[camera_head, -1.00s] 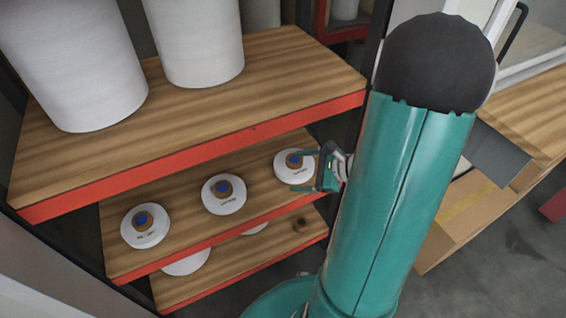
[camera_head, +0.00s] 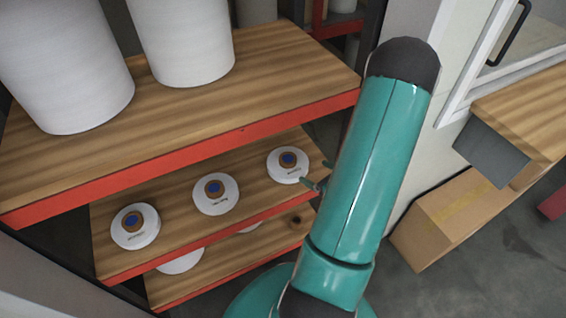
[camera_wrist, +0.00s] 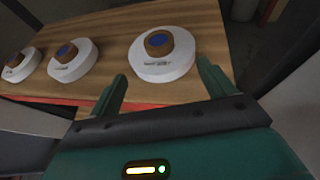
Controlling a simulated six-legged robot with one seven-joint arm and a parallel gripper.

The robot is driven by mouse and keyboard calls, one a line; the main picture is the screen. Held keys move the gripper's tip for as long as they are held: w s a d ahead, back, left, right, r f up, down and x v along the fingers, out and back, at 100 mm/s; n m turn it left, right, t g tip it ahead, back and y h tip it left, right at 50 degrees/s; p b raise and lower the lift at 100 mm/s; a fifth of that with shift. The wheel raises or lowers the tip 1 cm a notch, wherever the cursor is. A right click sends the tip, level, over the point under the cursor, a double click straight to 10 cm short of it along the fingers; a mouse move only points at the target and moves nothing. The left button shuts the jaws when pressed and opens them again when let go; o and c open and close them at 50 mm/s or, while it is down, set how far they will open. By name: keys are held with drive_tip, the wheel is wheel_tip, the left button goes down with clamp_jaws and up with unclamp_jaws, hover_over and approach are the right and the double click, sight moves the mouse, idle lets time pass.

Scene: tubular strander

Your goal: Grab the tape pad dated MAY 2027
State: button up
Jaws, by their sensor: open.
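Three white round tape pads with brown cores and blue centres lie in a row on the middle wooden shelf: a left pad (camera_head: 135,226), a middle pad (camera_head: 216,193) and a right pad (camera_head: 288,164). Each has small dark print on its rim, too small to read, so I cannot tell which is dated MAY 2027. In the wrist view the right pad (camera_wrist: 163,57) lies just beyond my gripper (camera_wrist: 163,85), between the lines of its two fingers. The gripper is open and empty. In the head view my arm hides most of it, with fingertips beside the right pad.
The upper shelf (camera_head: 200,115), with a red front edge and large white rolls, overhangs the pads. A lower shelf (camera_head: 225,265) holds more white pads, partly hidden. A cardboard box (camera_head: 450,215) stands on the floor at right.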

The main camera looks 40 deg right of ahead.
sight(291, 161)
drive_tip(key=x, duration=1.3)
drive_tip(key=shift+a, duration=0.2)
drive_tip(key=c, duration=1.2)
drive_tip(key=shift+r, duration=0.15)
